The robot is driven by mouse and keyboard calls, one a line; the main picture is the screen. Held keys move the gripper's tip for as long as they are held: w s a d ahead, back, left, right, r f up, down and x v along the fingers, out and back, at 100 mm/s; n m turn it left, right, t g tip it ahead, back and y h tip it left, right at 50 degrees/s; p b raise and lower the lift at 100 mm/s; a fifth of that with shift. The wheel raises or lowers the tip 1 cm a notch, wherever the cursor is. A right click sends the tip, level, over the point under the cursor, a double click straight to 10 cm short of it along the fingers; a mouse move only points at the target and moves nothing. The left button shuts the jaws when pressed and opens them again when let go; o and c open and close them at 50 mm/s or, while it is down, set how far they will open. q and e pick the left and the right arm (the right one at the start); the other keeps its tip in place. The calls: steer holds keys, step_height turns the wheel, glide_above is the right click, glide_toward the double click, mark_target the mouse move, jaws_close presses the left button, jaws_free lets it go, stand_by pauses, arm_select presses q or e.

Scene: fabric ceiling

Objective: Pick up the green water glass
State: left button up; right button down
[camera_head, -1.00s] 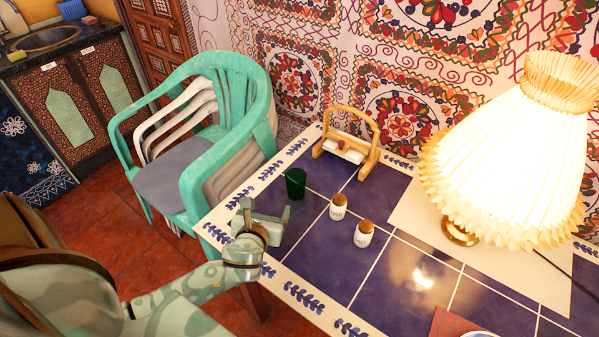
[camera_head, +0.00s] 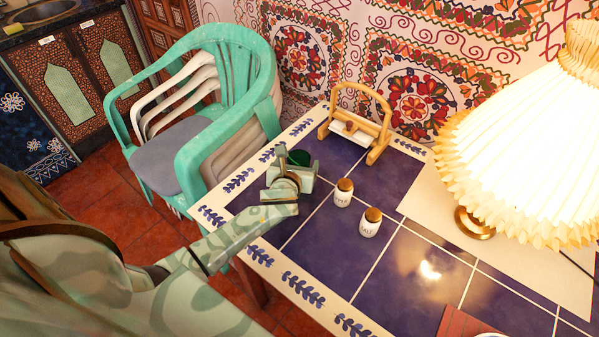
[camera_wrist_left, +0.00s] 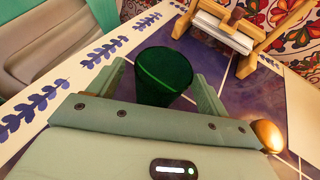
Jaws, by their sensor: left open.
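The dark green water glass (camera_head: 299,158) stands upright on the blue tiled table (camera_head: 330,240), near its far left edge. In the head view my left gripper covers most of it, leaving its upper part visible. In the left wrist view the glass (camera_wrist_left: 164,77) stands between the two open fingers. My left gripper (camera_head: 297,168) is open around the glass, with one finger on each side. A narrow gap shows beside the glass, and I cannot tell whether either finger touches it. My right gripper is not in view.
Two shakers (camera_head: 344,192) (camera_head: 371,222) stand just right of the gripper. A wooden holder (camera_head: 357,128) is behind. A lit lamp (camera_head: 530,150) fills the right side. Stacked green and white chairs (camera_head: 225,75) stand against the table's left side. The front middle tiles are clear.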

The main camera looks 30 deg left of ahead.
mark_target(301, 159)
arm_select(q)
steer(key=x, duration=0.1)
steer(key=b+x, duration=0.1)
steer(key=x, duration=0.1)
steer(key=shift+w+f, duration=0.2)
steer(key=shift+f, duration=0.25)
steer(key=shift+s+r, duration=0.1)
steer(key=shift+r, duration=0.05)
steer(key=c, duration=1.1)
